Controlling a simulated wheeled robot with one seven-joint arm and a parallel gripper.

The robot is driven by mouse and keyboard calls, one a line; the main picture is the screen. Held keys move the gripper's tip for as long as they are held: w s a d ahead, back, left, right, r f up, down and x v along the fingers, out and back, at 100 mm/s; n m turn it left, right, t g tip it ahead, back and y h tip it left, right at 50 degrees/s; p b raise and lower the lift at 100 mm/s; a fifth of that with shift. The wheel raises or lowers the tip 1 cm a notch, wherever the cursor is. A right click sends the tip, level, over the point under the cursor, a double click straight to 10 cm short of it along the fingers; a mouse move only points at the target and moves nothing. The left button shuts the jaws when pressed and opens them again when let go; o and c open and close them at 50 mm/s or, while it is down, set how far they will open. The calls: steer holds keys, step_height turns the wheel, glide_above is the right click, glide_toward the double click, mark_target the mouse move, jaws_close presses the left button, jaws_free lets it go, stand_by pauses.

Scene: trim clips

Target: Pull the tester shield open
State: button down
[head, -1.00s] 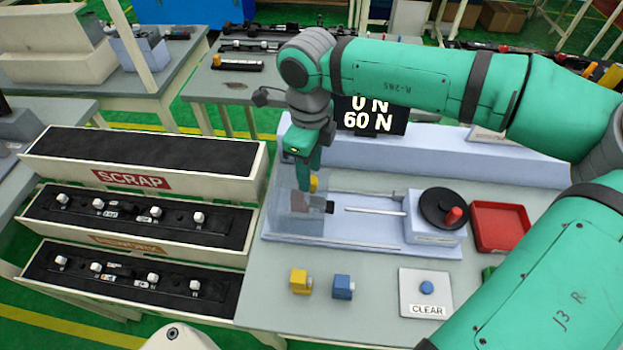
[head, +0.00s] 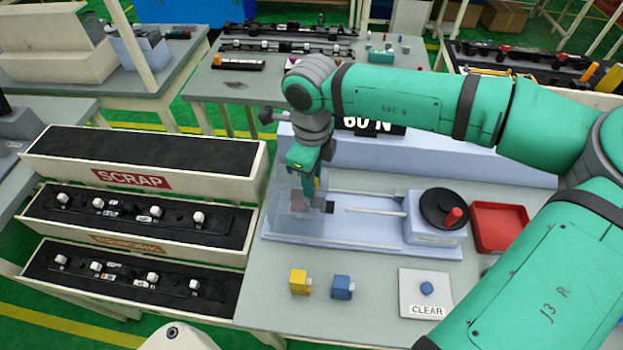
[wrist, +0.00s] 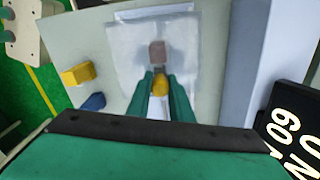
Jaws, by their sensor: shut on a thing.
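The tester (head: 335,236) stands on the grey bench, a pale base with rails and a black dial with a red knob at its right end. Its clear shield (head: 284,208) covers the left end, and a reddish-brown block (wrist: 158,52) shows through it in the wrist view. My gripper (head: 312,188) points down at the shield's right side. In the wrist view its green fingers (wrist: 162,88) are shut on a yellow handle (wrist: 160,84) by the shield. The fingers partly hide the handle in the head view.
A yellow block (head: 299,281), a blue block (head: 343,287) and a CLEAR button plate (head: 424,294) lie in front. A red tray (head: 498,227) is on the right. A display (head: 368,126) stands behind, partly hidden by my arm.

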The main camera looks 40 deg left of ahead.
steer(key=w+d, duration=0.5)
steer(key=d, duration=0.3)
steer(key=shift+w+d, duration=0.3)
steer(key=shift+d, duration=0.15)
steer(key=c, duration=1.8)
jaws_free()
steer(key=shift+o, duration=1.1)
steer(key=shift+s, duration=0.1)
steer(key=shift+r, duration=0.1)
step_height(320, 180, up, 11)
